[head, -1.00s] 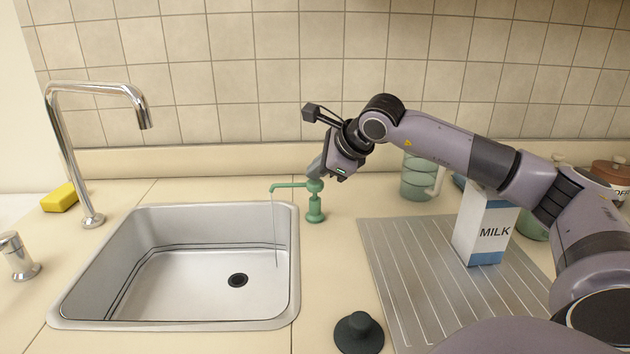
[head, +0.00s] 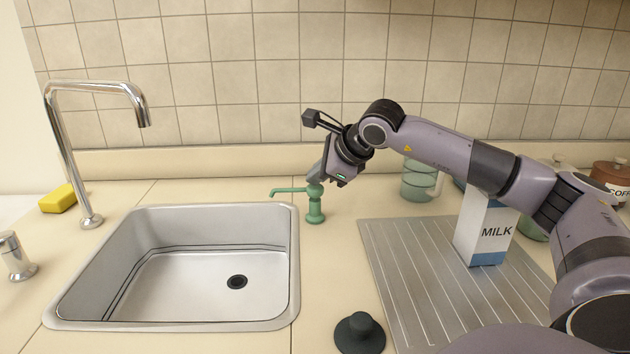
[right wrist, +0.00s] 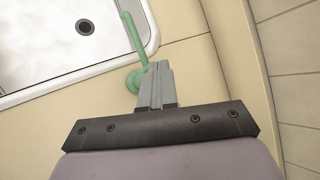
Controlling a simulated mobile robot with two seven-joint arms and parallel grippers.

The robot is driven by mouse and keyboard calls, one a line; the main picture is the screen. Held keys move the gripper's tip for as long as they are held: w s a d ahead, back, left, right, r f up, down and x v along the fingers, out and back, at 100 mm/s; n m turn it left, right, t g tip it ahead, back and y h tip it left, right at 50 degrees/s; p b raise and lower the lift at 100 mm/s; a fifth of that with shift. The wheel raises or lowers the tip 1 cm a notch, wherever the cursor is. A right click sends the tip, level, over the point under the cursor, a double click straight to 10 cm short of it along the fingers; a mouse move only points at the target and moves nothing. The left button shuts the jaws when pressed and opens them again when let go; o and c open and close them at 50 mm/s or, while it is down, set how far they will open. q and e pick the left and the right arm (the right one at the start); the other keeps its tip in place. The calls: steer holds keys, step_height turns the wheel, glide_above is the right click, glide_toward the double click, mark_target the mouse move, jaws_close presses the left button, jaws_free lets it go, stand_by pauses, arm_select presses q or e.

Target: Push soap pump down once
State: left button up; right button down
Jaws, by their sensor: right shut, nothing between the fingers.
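The green soap pump (head: 315,212) stands upright on the counter at the sink's right rear corner, its spout (head: 288,190) pointing left over the basin. My right gripper (head: 315,177) is shut and empty, with its fingertips at the top of the pump head; they look to be touching it. In the right wrist view the shut fingers (right wrist: 156,82) cover part of the pump, and the green spout (right wrist: 132,36) reaches toward the sink. No stream hangs from the spout. My left gripper is not in view.
The sink (head: 70,312) with a chrome faucet (head: 66,150) lies left, a yellow sponge (head: 58,198) behind it. A milk carton (head: 484,232) stands on the ridged drainboard (head: 400,285). A dark stopper (head: 359,334) lies in front; a green mug (head: 418,180) stands behind.

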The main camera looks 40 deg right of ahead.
steer(key=shift+r+p, duration=1.05)
steer(key=shift+r, duration=0.3)
step_height(320, 180, up, 5)
steer(key=p, duration=0.3)
steer(key=shift+p, duration=0.4)
stand_by(0.4)
